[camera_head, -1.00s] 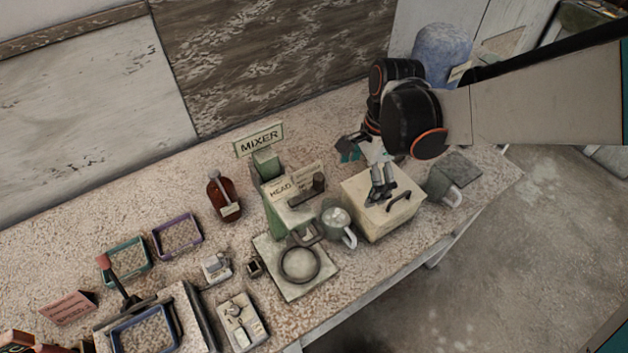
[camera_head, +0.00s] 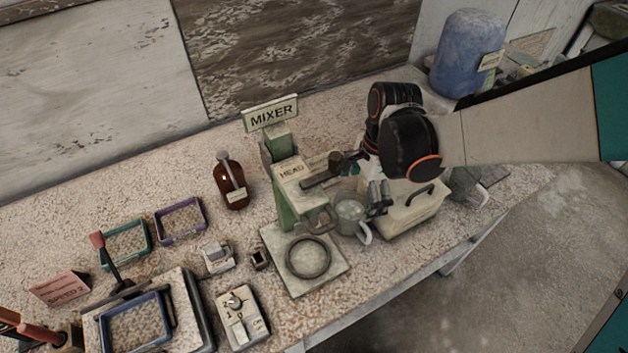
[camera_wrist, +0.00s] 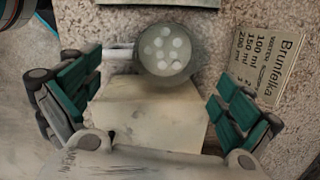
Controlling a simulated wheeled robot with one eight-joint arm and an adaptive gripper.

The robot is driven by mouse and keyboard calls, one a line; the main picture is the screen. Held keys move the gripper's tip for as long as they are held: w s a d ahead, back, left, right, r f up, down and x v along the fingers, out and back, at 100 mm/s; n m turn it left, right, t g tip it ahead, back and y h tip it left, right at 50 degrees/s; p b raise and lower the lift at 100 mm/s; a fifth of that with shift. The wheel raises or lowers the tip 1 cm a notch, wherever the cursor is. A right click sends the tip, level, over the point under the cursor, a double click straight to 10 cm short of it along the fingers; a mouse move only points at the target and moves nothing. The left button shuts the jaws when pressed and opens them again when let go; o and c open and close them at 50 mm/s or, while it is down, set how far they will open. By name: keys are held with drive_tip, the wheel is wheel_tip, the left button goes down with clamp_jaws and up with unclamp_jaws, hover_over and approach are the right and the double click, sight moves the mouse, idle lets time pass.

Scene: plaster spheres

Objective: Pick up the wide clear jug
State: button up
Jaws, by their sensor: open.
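A clear, wide-looking jug (camera_head: 350,214) with a pale handle stands on the worktop between the mixer and a cream box. In the wrist view the jug (camera_wrist: 165,52) is seen from above, with pale round spots inside and its handle to the left. My gripper (camera_head: 378,198) is above the box's left side, close to the jug's right. In the wrist view the gripper's (camera_wrist: 150,97) teal-padded fingers are spread wide and empty, with the box between them and the jug beyond. A second, greyer jug (camera_head: 464,184) with a handle stands right of the box, partly hidden.
The green mixer (camera_head: 290,195) with its ring plate (camera_head: 335,272) stands left of the jug. The cream box (camera_head: 405,219) with a dark handle is at its right. A brown bottle (camera_head: 230,181) stands further left. A printed card (camera_wrist: 266,62) lies beside the jug.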

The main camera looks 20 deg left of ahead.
sight(355, 204)
drive_tip(key=f+b, duration=0.1)
drive_tip(key=f, duration=0.2)
drive_tip(key=a+f+b, duration=0.1)
drive_tip(key=shift+s+f+b, duration=0.15)
drive_tip(key=shift+s+b, duration=0.1)
drive_tip(key=shift+b, duration=0.05)
drive_tip(key=shift+d, duration=0.1)
drive_tip(key=shift+c, duration=0.3)
drive_tip(key=shift+d, duration=0.1)
drive_tip(key=c, duration=2)
drive_tip(key=shift+o, duration=0.3)
